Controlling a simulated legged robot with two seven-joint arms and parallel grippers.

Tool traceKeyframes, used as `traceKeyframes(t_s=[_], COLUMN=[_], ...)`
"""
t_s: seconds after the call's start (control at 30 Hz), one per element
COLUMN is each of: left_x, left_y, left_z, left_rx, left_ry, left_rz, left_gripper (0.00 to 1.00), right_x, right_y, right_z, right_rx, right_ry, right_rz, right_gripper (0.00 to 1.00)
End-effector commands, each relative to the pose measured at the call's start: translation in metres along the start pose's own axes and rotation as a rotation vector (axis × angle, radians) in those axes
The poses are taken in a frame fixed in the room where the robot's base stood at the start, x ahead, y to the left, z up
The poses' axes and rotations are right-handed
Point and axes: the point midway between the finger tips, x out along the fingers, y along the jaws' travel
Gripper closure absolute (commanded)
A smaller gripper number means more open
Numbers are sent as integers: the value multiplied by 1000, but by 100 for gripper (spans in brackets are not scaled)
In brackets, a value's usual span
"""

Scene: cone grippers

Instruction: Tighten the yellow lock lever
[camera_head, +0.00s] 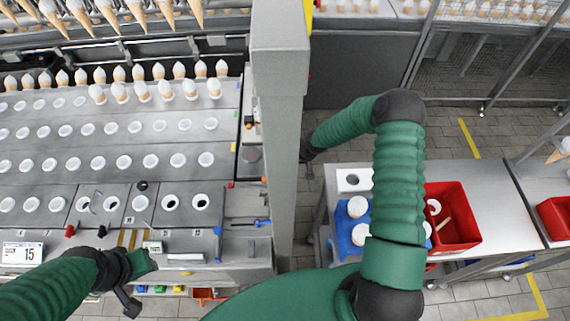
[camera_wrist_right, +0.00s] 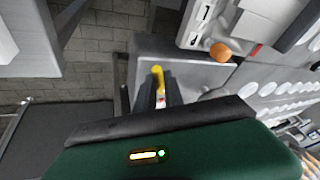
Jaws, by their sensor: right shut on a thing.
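The yellow lock lever (camera_wrist_right: 157,72) shows in the right wrist view as a short yellow handle by a grey metal surface. My right gripper (camera_wrist_right: 158,96) is shut on it, with the dark fingers on both sides and the yellow end sticking out beyond them. In the head view my right gripper (camera_head: 307,155) is at the right side of the grey column, partly hidden, and the lever cannot be seen there. My left gripper (camera_head: 128,300) is low at the left, in front of the machine's front panel; its finger opening is not clear.
The tall grey column (camera_head: 280,120) stands beside my right forearm. A tray machine (camera_head: 110,135) with rows of holes and filled cones is at the left. A steel table (camera_head: 490,195) with a red bin (camera_head: 464,230) and a blue tray (camera_head: 342,222) is at the right.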

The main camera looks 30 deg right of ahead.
Motion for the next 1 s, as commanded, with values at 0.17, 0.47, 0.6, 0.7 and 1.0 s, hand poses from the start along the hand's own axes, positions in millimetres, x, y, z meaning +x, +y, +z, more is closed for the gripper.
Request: traceKeyframes(t_s=[0.17,0.47,0.6,0.7,1.0], left_x=[2,29,46,58,86], left_y=[0,0,0,0,0], left_z=[1,7,11,14,20], left_rx=[0,0,0,0,0], left_ry=[0,0,0,0,0], left_rz=[0,0,0,0,0], left_gripper=[64,64,64,64,64], right_x=[-1,4,5,6,6], right_y=[8,17,20,21,23], right_z=[-8,-12,-14,-16,-22], right_rx=[-144,-405,-528,-612,-823], right_ry=[-13,-68,-95,-113,-159], right_rz=[-59,-161,-210,-244,-331], right_gripper=[100,100,100,100,100])
